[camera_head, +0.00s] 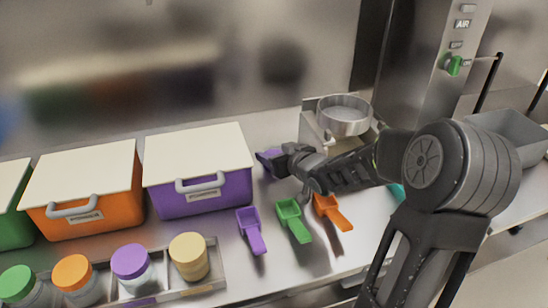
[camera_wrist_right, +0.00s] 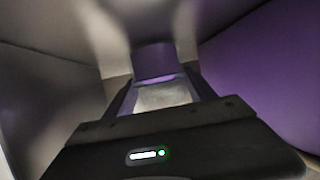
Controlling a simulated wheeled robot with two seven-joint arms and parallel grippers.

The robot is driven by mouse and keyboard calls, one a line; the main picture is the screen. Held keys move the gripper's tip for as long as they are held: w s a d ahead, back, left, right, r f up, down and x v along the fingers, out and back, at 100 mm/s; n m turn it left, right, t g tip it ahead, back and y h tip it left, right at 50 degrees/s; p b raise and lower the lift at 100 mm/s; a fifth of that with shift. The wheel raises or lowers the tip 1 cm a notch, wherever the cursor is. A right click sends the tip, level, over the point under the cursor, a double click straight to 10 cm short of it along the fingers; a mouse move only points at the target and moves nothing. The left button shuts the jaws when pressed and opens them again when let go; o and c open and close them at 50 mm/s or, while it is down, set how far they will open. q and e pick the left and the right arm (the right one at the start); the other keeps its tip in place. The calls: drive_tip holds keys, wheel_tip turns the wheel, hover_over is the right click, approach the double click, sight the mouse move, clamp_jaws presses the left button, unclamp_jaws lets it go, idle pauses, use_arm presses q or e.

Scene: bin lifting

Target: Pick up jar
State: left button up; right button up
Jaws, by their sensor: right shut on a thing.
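My right gripper (camera_head: 277,160) is beside the right wall of the purple bin, shut on a purple object (camera_head: 268,163) that looks like a purple-lidded jar. In the right wrist view this jar (camera_wrist_right: 153,60) shows between the fingers (camera_wrist_right: 160,92), with a purple part and a pale part. Its full shape is hidden. Several other jars stand in a tray (camera_head: 205,288) at the front left: one with a purple lid (camera_head: 131,261), one tan (camera_head: 189,257), one orange (camera_head: 73,272), one green (camera_head: 17,284). My left gripper is out of view.
The purple bin (camera_head: 200,175), orange bin (camera_head: 85,190) and green bin (camera_head: 12,215) stand along the back left, lids closed. Purple (camera_head: 251,230), green (camera_head: 293,220) and orange (camera_head: 332,212) scoops lie on the counter. A scale with a metal pan (camera_head: 343,120) stands behind my arm.

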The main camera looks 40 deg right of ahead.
sight(275, 147)
drive_tip(key=c, duration=0.7)
drive_tip(key=shift+r, duration=0.15)
wheel_tip(275, 147, up, 10)
drive_tip(key=p, duration=0.3)
idle(0.4)
